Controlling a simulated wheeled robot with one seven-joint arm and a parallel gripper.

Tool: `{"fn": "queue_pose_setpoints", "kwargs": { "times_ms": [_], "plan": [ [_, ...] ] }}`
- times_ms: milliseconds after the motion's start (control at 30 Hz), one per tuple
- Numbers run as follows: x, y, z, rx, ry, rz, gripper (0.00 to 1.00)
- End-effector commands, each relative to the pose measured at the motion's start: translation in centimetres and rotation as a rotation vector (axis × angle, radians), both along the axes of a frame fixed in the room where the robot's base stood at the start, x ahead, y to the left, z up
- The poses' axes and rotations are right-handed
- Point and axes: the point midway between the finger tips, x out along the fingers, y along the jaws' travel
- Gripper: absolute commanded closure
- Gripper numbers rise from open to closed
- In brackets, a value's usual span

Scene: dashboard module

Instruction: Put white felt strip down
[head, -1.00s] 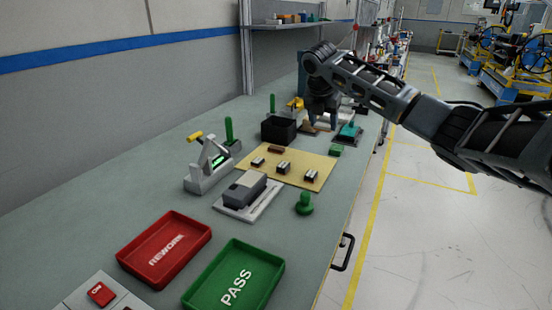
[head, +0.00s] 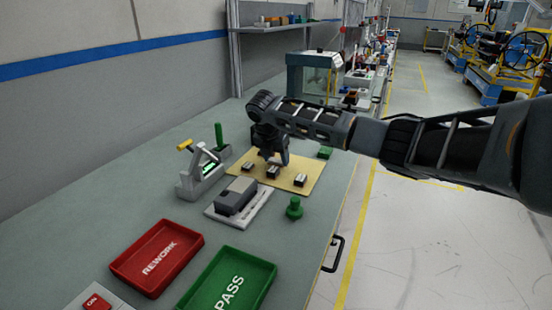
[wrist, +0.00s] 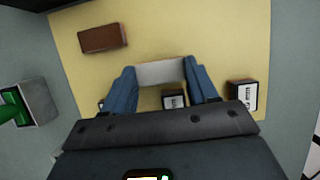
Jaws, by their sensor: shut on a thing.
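My gripper (head: 272,158) is over the tan mat (head: 312,168) on the bench. In the wrist view, its two blue fingers (wrist: 161,90) are shut on the white felt strip (wrist: 160,72), which spans between the fingertips. The tan mat (wrist: 220,30) lies beneath it; whether the strip touches the mat I cannot tell. A brown block (wrist: 103,38) lies on the mat at upper left in the wrist view. In the head view I cannot make out the strip, as my gripper covers that spot.
Several small dark-and-white modules (head: 300,180) sit on the mat close to my fingers; one (wrist: 243,95) is right of them. A grey device (head: 236,196), a green knob (head: 294,208), a red REWORK tray (head: 158,256) and a green PASS tray (head: 228,285) stand nearer.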

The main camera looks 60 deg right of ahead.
Motion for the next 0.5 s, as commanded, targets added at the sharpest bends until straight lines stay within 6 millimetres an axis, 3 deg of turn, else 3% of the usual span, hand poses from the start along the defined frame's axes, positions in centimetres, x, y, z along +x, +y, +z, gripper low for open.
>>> {"fn": "queue_pose_setpoints", "kwargs": {
  "times_ms": [100,433,467,500],
  "plan": [
    [0.0,-0.01,-0.92,-0.001,0.0,0.0,0.7],
    [0.0,-0.02,-1.26,-0.001,-0.001,0.0,0.7],
    [0.01,-0.04,-1.22,-0.001,-0.001,0.0,0.4],
    [0.01,-0.04,-1.2,-0.001,-0.001,0.0,0.36]
  ]
}}
